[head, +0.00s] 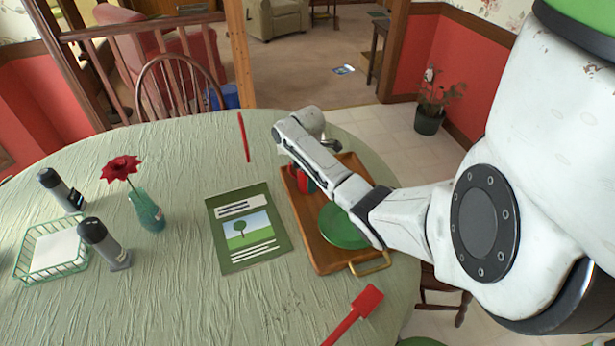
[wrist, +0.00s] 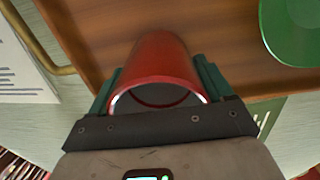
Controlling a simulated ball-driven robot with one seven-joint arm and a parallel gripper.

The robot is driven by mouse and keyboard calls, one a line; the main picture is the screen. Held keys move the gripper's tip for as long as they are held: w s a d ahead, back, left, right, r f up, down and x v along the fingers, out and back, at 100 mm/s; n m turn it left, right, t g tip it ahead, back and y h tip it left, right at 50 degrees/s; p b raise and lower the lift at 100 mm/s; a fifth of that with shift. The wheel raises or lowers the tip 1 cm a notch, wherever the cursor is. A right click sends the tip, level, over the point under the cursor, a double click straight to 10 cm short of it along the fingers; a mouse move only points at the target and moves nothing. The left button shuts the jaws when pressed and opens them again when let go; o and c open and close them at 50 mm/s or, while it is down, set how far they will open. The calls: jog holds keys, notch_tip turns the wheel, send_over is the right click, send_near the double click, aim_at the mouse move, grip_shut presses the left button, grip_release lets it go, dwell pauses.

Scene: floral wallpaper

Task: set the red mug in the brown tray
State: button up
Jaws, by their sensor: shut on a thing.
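The red mug (head: 303,180) is partly hidden by my arm in the head view, at the far left part of the brown tray (head: 300,217). In the wrist view the red mug (wrist: 160,60) sits between the two green fingers of my gripper (wrist: 158,80), which is shut on it. The mug's open rim faces the camera. Brown tray surface (wrist: 215,40) shows behind the mug. I cannot tell whether the mug's base touches the tray.
A green plate (head: 342,230) lies in the tray, right of the mug. A green booklet (head: 247,228) lies left of the tray. A red spatula (head: 357,310) lies in front. A vase with a red flower (head: 148,210), dark bottles (head: 105,243) and a wire basket (head: 50,250) stand farther left.

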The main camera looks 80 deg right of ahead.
jog(key=shift+f, duration=0.1)
jog(key=o, duration=1.1)
jog(key=shift+o, duration=0.2)
